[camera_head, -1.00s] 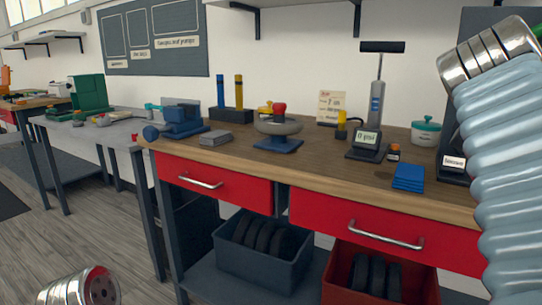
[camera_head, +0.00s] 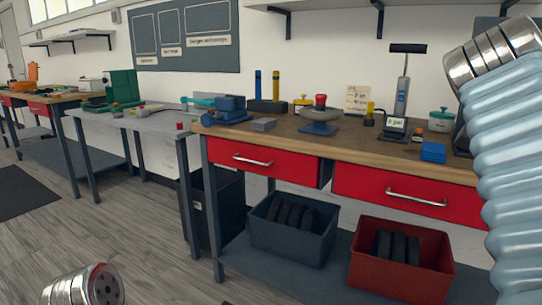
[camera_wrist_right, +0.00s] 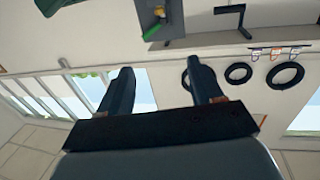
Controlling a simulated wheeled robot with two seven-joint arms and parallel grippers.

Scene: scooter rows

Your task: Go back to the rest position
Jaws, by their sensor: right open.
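My right gripper (camera_wrist_right: 160,90) shows in the right wrist view with its two dark fingers apart and nothing between them. It is raised in the air, facing the wall and windows. In the head view my right arm's ribbed sleeve and metal cuff stand at the right edge, and its gripper is out of the picture. A metal cuff of my left arm shows at the bottom left; the left gripper is not in the picture.
A wooden workbench (camera_head: 295,138) with red drawers stands ahead, with a pump (camera_head: 402,90) and blue vise (camera_head: 228,109) on it. A grey bin (camera_head: 293,244) and red bin (camera_head: 402,268) sit below. Wood floor (camera_head: 130,235) is clear at left.

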